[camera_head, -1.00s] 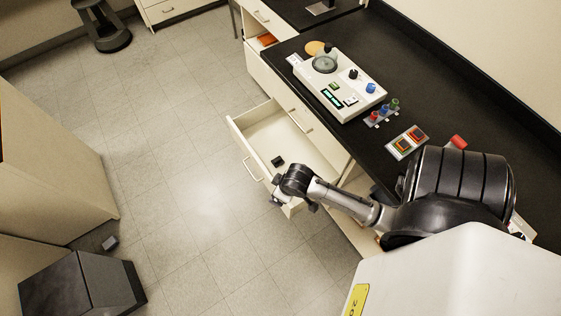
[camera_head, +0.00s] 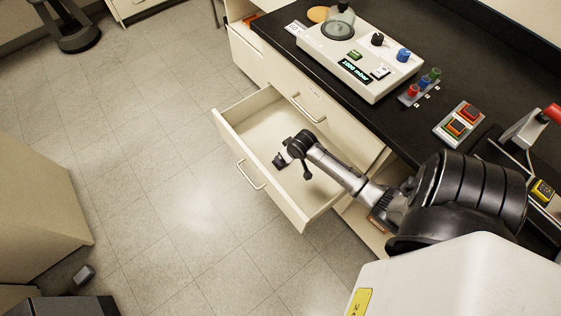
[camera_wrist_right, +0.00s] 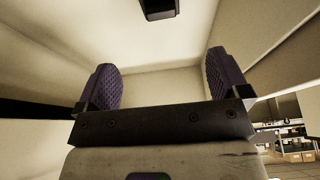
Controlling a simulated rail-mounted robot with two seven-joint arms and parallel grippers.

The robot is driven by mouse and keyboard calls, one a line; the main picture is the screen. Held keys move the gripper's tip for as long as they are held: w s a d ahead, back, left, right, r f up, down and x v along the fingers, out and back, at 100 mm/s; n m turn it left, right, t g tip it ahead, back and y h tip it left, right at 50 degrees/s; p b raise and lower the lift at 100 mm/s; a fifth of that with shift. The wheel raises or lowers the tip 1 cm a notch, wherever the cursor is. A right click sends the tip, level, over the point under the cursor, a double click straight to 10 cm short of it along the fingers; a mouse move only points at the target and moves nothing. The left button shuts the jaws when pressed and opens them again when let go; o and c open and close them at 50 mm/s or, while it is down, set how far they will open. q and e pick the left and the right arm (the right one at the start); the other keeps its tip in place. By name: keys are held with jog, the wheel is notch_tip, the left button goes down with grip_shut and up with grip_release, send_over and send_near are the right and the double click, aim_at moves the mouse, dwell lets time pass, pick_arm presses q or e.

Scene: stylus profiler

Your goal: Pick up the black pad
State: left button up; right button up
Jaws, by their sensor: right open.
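The black pad (camera_head: 279,160) is a small dark block lying in the open, cream drawer (camera_head: 240,116). In the right wrist view the black pad (camera_wrist_right: 159,9) shows at the top edge, partly cut off, beyond and between the fingertips. My right gripper (camera_head: 287,156) is inside the drawer area, close to the pad in the head view. In the wrist view its two purple textured fingers (camera_wrist_right: 164,80) are wide apart with nothing between them. Whether a fingertip touches the pad cannot be told from the head view. My left gripper is not in view.
The drawer's front panel (camera_head: 268,185) and side walls surround the gripper. The black counter (camera_head: 400,130) above holds a white profiler (camera_head: 355,60), colored knobs (camera_head: 420,90) and a button panel (camera_head: 459,124). Open floor lies left of the drawer.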

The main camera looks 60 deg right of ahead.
jog(key=b+x, duration=0.3)
jog(key=x, duration=0.5)
jog(key=shift+s+f+b, duration=0.1)
jog(key=shift+b, duration=0.25)
jog(key=b+x, duration=0.4)
jog(key=x, duration=0.1)
jog(key=shift+a+f, duration=0.1)
jog(key=shift+a, duration=0.05)
jog(key=shift+c, duration=0.2)
jog(key=c, duration=1)
jog(key=shift+o, duration=0.2)
